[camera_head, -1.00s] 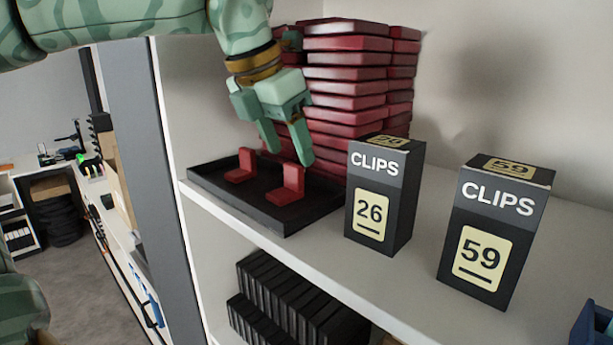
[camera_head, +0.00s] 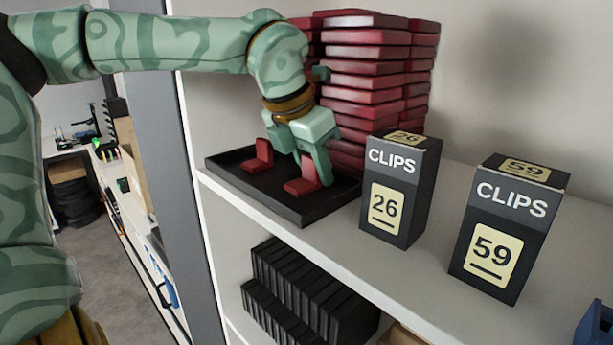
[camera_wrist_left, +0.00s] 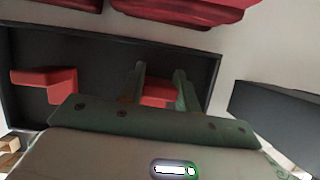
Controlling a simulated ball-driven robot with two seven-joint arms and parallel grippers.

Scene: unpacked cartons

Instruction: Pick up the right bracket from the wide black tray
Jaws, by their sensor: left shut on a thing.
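The wide black tray (camera_head: 240,196) sits on the white shelf near its left end. Two red L-shaped brackets are in it. The left bracket (camera_head: 259,157) stands free and also shows at left in the left wrist view (camera_wrist_left: 45,82). The right bracket (camera_head: 299,187) is at the tray's right part. My left gripper (camera_head: 306,167) reaches down over the right bracket and is shut on its upright part. In the left wrist view the right bracket (camera_wrist_left: 157,94) is between the two fingers, partly hidden by them. It appears still in the tray. My right gripper is not in view.
A tall stack of red cases (camera_head: 365,68) stands right behind the tray. Two dark CLIPS cartons, marked 26 (camera_head: 393,195) and 59 (camera_head: 505,230), stand to the right. Black cases (camera_head: 300,290) fill part of the lower shelf. Shelf room is clear between the cartons.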

